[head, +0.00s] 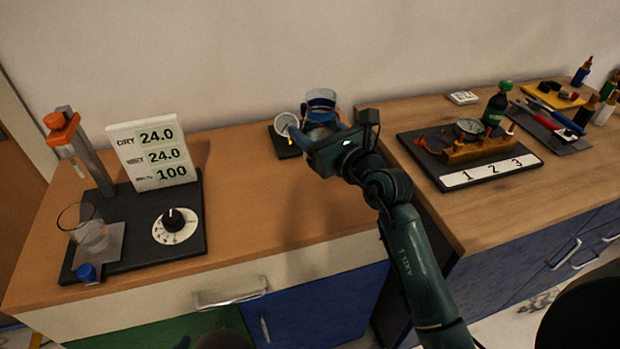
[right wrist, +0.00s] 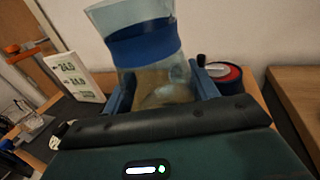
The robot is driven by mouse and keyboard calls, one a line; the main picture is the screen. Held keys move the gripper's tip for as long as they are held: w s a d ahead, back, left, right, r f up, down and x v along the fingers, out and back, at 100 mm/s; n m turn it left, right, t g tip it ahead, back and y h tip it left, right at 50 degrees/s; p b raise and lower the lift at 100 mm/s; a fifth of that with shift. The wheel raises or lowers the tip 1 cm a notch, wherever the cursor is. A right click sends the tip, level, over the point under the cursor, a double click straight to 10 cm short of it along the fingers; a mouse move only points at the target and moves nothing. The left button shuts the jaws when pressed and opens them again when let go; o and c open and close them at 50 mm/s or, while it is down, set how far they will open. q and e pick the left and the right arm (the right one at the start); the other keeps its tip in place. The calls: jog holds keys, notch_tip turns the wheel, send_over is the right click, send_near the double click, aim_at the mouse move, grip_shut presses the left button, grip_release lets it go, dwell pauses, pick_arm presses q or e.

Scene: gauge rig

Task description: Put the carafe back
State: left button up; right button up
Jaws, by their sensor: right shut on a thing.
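The carafe (head: 321,101) is clear glass with a blue band and stands roughly upright at the back of the orange-brown counter. My right gripper (head: 325,136) is shut around it from the front. In the right wrist view the carafe (right wrist: 145,45) sits between the two blue fingers, tilted a little in the picture. Its base is hidden behind the gripper, so I cannot tell whether it touches anything below.
At left stand a display panel (head: 155,155), a knob dial (head: 175,225) and a glass beaker (head: 82,228). The right counter holds a numbered rig (head: 490,171). The counter's middle is clear.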

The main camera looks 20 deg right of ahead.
notch_tip(320, 180, down, 5)
jog(key=shift+s+d+r+b, duration=0.1)
jog(key=shift+b, duration=0.35)
jog(key=shift+f, duration=0.65)
pick_arm(q)
jog(key=shift+s+d+f+b, duration=0.15)
jog(key=shift+d+f+b, duration=0.15)
jog(key=shift+f+b, duration=0.25)
pick_arm(e)
jog(key=shift+f, duration=1.7)
pick_arm(q)
jog(key=shift+f, duration=0.1)
pick_arm(e)
jog(key=shift+f, duration=0.2)
jog(key=o, duration=1.2)
pick_arm(q)
jog(key=shift+a, duration=0.1)
